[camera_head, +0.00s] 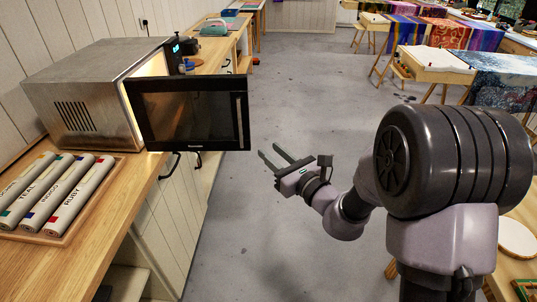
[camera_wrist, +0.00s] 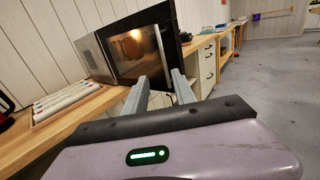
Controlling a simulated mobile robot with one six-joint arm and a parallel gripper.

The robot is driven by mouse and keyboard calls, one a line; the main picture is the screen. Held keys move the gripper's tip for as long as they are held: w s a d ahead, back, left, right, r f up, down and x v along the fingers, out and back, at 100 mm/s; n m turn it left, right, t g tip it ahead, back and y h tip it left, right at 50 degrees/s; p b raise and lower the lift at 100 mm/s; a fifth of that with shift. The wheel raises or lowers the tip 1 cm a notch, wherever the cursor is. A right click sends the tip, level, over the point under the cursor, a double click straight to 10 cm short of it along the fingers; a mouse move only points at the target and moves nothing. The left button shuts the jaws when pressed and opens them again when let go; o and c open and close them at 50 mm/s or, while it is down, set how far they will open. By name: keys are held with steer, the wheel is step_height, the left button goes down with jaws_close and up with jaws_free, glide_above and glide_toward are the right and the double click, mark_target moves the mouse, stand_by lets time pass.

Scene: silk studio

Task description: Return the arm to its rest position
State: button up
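My gripper (camera_head: 274,158) is in the middle of the head view, over the open floor to the right of the microwave door. Its two fingers are apart with nothing between them. The wrist view also shows my gripper (camera_wrist: 157,82) with spread, empty fingers, facing the microwave. My arm reaches in from the right of the head view, bent low.
A microwave (camera_head: 90,85) stands on the left wooden counter (camera_head: 95,250); its black door (camera_head: 190,112) hangs open over the aisle. A tray (camera_head: 75,235) of several labelled rolls is in front of it. Fabric-covered tables stand back right. Grey floor (camera_head: 300,80) between is clear.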

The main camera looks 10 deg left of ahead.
steer(key=shift+w, duration=0.15)
steer(key=s+a+r+n+g+y, duration=0.1)
steer(key=s+r+n+g, duration=0.1)
steer(key=s+n+g, duration=0.3)
steer(key=s+a+r+n+g, duration=0.1)
steer(key=s+r+n, duration=0.2)
steer(key=s, duration=0.4)
steer(key=s+a+r+n+g+y, duration=0.1)
steer(key=s+a+r+n+g, duration=0.15)
steer(key=s+n, duration=0.3)
steer(key=s+d+f+n+g+h, duration=0.1)
steer(key=s+d+f+n+h, duration=0.1)
steer(key=s+d+n+h, duration=0.25)
steer(key=s+d+f+n+h, duration=0.2)
steer(key=s+d+h, duration=0.1)
steer(key=s+d, duration=0.35)
steer(key=s+d+n+t+h, duration=0.2)
steer(key=d+n+h, duration=0.1)
steer(key=d, duration=0.7)
steer(key=shift+s+h, duration=0.35)
steer(key=shift+h, duration=0.5)
